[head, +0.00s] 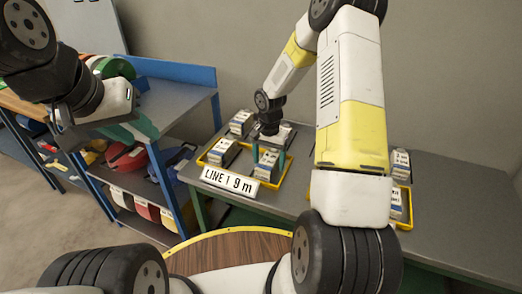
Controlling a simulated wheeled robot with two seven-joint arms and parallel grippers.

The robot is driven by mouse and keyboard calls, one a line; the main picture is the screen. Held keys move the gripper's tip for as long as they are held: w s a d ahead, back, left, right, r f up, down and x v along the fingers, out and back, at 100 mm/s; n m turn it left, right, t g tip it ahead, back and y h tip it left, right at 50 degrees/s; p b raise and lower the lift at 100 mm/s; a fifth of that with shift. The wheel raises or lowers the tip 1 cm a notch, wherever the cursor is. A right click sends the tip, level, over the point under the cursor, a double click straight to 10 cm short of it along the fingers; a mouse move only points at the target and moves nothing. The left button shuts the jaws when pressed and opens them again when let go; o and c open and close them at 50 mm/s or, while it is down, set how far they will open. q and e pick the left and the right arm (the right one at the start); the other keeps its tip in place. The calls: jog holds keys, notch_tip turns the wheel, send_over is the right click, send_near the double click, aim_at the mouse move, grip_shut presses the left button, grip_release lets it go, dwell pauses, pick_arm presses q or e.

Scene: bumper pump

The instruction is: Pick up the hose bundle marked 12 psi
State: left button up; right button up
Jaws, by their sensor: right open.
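Several small blocks with white and blue labels sit in and around a yellow-rimmed tray (276,187) on the grey table. One block (222,152) is at the tray's left, one (266,165) at its front right, and another (240,121) is further back. Their markings are too small to read, so I cannot tell which is marked 12 psi. My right gripper (269,157) points down over the tray, its teal fingers apart around or just above the front right block; contact is unclear. My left gripper (134,129) is away at the left, near the blue shelf unit; its finger gap is unclear.
A sign reading "LINE 1 9 m" (230,184) stands at the tray's front. A second yellow tray (406,222) with labelled blocks is at right, partly hidden by my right arm. The blue shelf unit (180,70) holds coloured bins. The table's right front (450,225) is clear.

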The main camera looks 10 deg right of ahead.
grip_shut()
dwell(0.4)
